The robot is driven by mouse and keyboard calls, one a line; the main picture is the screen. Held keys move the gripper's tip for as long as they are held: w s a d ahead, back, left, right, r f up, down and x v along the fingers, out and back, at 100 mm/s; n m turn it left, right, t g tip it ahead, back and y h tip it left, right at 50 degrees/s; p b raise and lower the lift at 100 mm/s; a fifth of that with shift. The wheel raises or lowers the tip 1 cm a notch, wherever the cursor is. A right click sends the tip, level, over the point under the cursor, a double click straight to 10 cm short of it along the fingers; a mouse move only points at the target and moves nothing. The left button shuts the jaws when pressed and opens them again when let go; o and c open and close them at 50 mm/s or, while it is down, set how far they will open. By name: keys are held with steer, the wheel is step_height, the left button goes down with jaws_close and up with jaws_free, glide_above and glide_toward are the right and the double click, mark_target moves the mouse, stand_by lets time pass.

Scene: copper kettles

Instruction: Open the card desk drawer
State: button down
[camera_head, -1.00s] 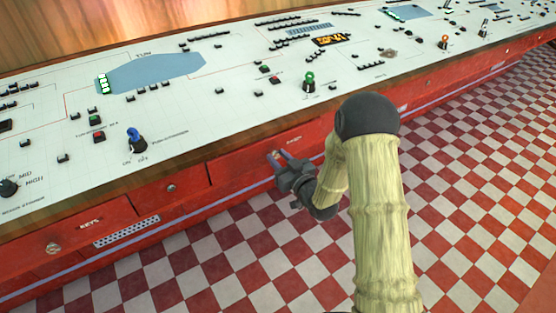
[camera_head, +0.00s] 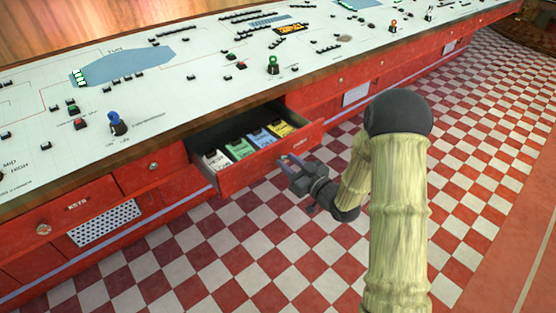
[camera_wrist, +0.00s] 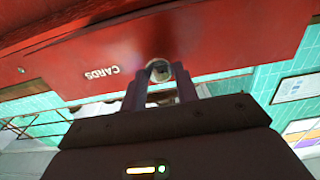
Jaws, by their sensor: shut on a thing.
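The card desk drawer (camera_head: 262,166) is pulled out from the red desk in the head view. Inside it stand cards in several colours: white, green, blue and yellow. My gripper (camera_head: 287,163) is at the drawer's front, with its fingers shut on the drawer knob. In the wrist view the red drawer front (camera_wrist: 200,40) bears the word CARDS, upside down. The round knob (camera_wrist: 159,70) sits between the fingertips of my gripper (camera_wrist: 160,80). In the head view the knob is hidden by the fingers.
The desk top (camera_head: 190,85) carries many buttons, levers and a blue panel. A closed KEYS drawer (camera_head: 75,215) with a knob is at the left. A perforated plate (camera_head: 105,222) is below it. The checkered floor (camera_head: 250,250) in front is clear.

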steer(key=shift+v, duration=1.3)
steer(key=c, duration=1.1)
jaws_free()
steer(key=shift+o, duration=0.2)
steer(key=p+v, duration=0.3)
steer(key=v, duration=1.4)
steer(key=shift+s, duration=0.2)
steer(key=shift+w, duration=0.1)
